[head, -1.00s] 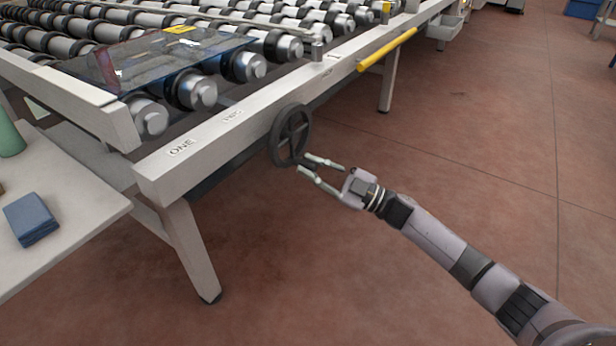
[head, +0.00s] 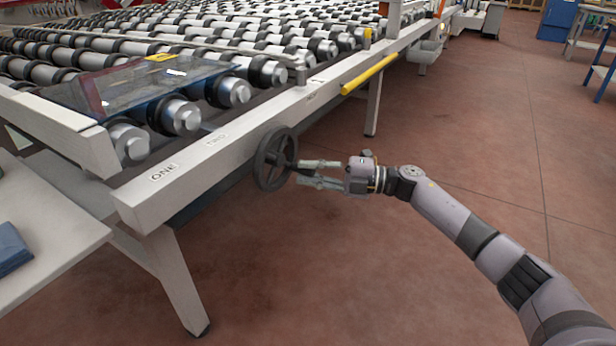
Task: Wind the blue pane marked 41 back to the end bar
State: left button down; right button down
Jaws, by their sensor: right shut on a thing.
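The blue, see-through pane (head: 135,88) lies flat on the rollers at the near left end of the conveyor. A yellow label (head: 160,58) is at its far edge; its number is too small to read. The white end bar (head: 55,115) runs along the near left end, close to the pane. A dark handwheel (head: 262,160) stands on the side rail, right of the words ONE and TWO. My right gripper (head: 298,172) is at the wheel's right side, shut on its handle, which the fingers partly hide. My left gripper is not in view.
A yellow bar (head: 370,74) runs along the side rail beyond the wheel. A light side table (head: 50,225) with a blue folded cloth (head: 12,248) stands at the lower left. The red floor right of the conveyor is clear around my right arm.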

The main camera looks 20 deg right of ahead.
jog(key=shift+w+d+r+n, duration=0.1)
jog(key=shift+d+r+n, duration=0.15)
jog(key=shift+n, duration=0.25)
jog(key=shift+h, duration=0.3)
jog(key=c, duration=1.5)
grip_release()
jog(key=v, duration=1.2)
jog(key=shift+w+r, duration=0.1)
